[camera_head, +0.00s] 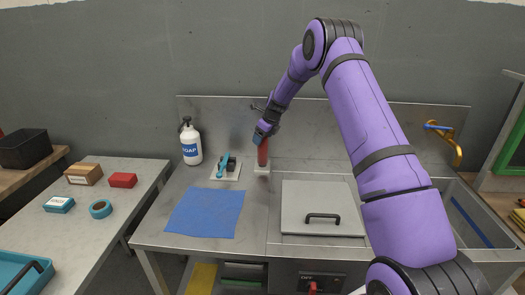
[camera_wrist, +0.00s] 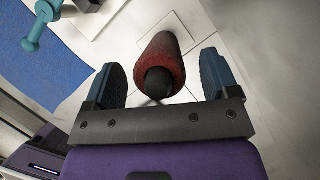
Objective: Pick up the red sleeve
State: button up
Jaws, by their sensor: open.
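The red sleeve (camera_head: 263,152) stands upright on a small pale square base (camera_head: 262,170) on the metal counter, near the backsplash. My gripper (camera_head: 266,133) is at its upper part, coming from above. In the wrist view the red sleeve (camera_wrist: 168,60) with a dark round end (camera_wrist: 158,82) lies between the two teal finger pads of my gripper (camera_wrist: 162,85). The fingers are apart, with a gap on either side of the sleeve. The sleeve's lower part is partly hidden in the wrist view.
A teal-handled fixture (camera_head: 225,166) on a pale plate stands just left of the sleeve. A soap bottle (camera_head: 191,142) is farther left. A blue cloth (camera_head: 205,212) lies in front. A grey lid (camera_head: 322,209) with a black handle lies to the right.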

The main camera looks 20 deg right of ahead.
jog(key=shift+w+f, duration=0.15)
jog(key=shift+f, duration=0.15)
jog(key=shift+a, duration=0.1)
jog(key=c, duration=1.2)
jog(key=shift+c, duration=0.2)
